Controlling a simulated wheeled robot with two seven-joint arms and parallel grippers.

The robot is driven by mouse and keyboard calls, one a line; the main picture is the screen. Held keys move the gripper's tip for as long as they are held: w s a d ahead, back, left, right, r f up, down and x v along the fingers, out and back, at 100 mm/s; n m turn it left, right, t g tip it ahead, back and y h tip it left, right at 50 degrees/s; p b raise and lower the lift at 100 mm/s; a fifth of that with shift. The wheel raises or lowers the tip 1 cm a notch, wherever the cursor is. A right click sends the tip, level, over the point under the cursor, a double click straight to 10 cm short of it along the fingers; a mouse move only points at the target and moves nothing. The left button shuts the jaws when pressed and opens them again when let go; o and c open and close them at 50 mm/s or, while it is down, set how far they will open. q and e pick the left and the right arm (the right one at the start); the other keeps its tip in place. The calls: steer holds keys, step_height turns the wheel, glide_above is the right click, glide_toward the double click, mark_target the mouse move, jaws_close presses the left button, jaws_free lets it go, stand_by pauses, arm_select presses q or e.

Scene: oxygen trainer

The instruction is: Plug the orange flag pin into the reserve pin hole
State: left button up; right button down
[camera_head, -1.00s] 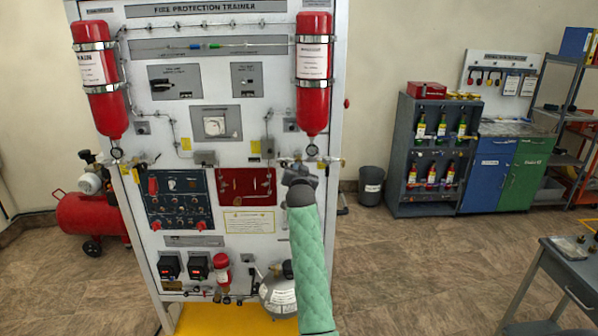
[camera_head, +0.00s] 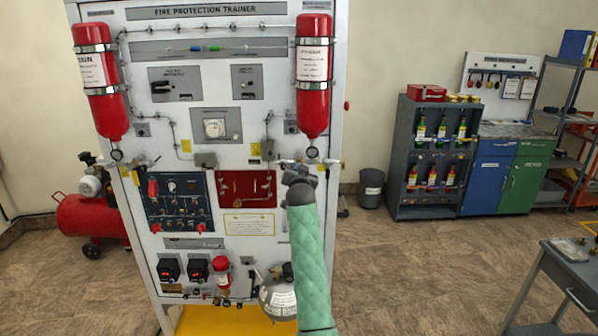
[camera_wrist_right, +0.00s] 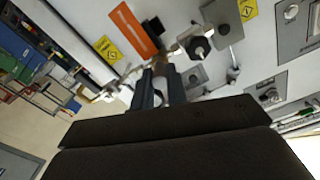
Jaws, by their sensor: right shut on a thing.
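In the right wrist view the orange flag (camera_wrist_right: 134,28) of the pin stretches up and left from just beyond my right fingertips. My right gripper (camera_wrist_right: 161,80) is shut on the pin's end, which is mostly hidden between the fingers. In the head view my right gripper (camera_head: 299,174) is in front of the panel, just below the valve fittings under the right red cylinder (camera_head: 314,80). The flag cannot be made out there. A metal valve fitting with a dark nut (camera_wrist_right: 200,46) is close beside the pin. I cannot make out the pin hole or whether the pin touches it. My left gripper is out of view.
The white trainer panel (camera_head: 226,92) carries a left red cylinder (camera_head: 100,85), a blue switch plate (camera_head: 183,217) and a red plate (camera_head: 247,203). Thin pipes run near my right gripper. The floor right of the panel is open, with a bin (camera_head: 371,188) behind.

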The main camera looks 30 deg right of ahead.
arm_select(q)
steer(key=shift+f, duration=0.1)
arm_select(e)
steer(key=shift+w+d, duration=0.2)
steer(key=shift+w, duration=0.15)
steer(key=c, duration=1.3)
jaws_free()
steer(key=shift+s+a+f+b, duration=0.15)
steer(key=shift+s+b, duration=0.05)
steer(key=shift+b, duration=0.1)
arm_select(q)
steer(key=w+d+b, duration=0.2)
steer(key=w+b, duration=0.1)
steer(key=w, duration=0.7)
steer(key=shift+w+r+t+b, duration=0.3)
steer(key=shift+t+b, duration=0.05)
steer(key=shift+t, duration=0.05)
arm_select(e)
steer(key=shift+v, duration=3.7)
